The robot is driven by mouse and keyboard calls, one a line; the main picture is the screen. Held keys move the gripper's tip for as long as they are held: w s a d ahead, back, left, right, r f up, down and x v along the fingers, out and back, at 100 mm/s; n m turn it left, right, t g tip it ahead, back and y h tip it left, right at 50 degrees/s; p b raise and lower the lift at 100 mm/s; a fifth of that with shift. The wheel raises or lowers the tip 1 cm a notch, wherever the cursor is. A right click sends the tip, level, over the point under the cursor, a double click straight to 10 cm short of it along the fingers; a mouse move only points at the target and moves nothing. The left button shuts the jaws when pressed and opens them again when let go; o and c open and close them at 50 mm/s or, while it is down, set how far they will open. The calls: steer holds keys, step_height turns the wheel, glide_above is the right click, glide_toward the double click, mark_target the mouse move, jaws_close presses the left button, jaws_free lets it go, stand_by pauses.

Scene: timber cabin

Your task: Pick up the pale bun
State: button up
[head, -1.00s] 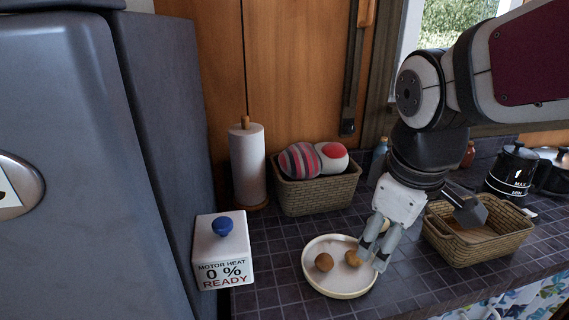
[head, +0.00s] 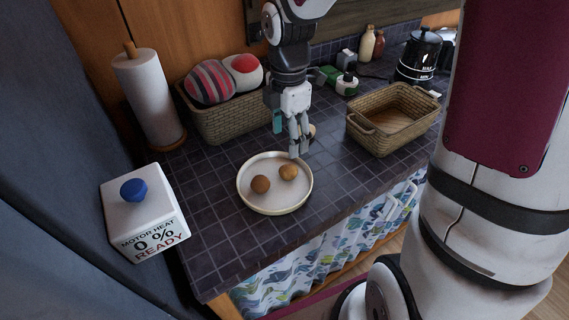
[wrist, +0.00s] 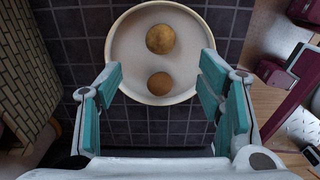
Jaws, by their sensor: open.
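The paler, golden-tan bun (head: 288,171) lies on a round cream plate (head: 246,197), beside a browner bun (head: 260,184). In the wrist view, the paler bun (wrist: 160,38) is at the top and the browner one (wrist: 159,83) below it, apart. My gripper (head: 298,146) is open and empty above the plate's back right edge in the head view. In the wrist view its teal-padded fingers stand wide on either side of the plate's lower part.
A basket with striped and red-white balls (head: 220,122) stands behind the plate. An empty woven basket (head: 372,143) is to the right. A white box with a blue knob (head: 150,225) is at the left. Tiled counter is clear around the plate's front.

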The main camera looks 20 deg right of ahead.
mark_target(288, 167)
step_height(288, 167, down, 11)
steer(key=shift+d+r+b, duration=0.1)
steer(key=shift+d+b, duration=0.05)
steer(key=shift+b, duration=0.25)
steer(key=c, duration=1.2)
